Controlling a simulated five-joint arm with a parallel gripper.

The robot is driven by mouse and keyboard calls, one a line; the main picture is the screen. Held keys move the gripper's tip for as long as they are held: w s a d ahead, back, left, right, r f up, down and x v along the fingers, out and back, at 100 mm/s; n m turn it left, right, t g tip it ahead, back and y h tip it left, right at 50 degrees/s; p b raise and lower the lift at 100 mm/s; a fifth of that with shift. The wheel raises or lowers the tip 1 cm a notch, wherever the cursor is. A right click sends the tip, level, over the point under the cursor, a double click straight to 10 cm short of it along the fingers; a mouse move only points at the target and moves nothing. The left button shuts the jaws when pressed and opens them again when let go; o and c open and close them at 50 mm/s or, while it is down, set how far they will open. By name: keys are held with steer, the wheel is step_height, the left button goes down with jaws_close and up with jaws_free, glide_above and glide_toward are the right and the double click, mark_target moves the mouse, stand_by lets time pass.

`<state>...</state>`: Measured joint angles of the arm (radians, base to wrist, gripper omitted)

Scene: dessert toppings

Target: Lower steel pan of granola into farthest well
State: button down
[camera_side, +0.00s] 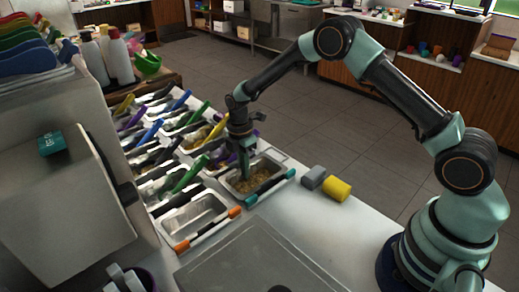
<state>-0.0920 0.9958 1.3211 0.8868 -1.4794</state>
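A steel pan of tan granola (264,169) is at the right side of the topping rows, close to the white counter's edge. My gripper (244,174) points down at the pan's left part, with its fingertips at or just above the granola. I cannot tell whether the fingers touch the pan's wall, or whether they are open or shut. The pan looks level; whether it is raised or seated is unclear. The rows of wells hold several other steel pans with coloured-handled utensils, running back to the far end. Which well is empty at the far end cannot be made out.
An empty-looking steel pan (190,214) and an orange-and-black-handled utensil (208,230) are nearer. Bottles (117,60) stand behind the wells.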

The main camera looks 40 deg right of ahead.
steer(key=shift+f, duration=0.75)
stand_by(0.6)
stand_by(0.4)
steer(key=c, duration=1)
jaws_free()
steer(key=shift+o, duration=0.4)
steer(key=o, duration=0.3)
steer(key=shift+o, duration=0.2)
steer(key=shift+r, duration=0.1)
steer(key=shift+r, duration=3.9)
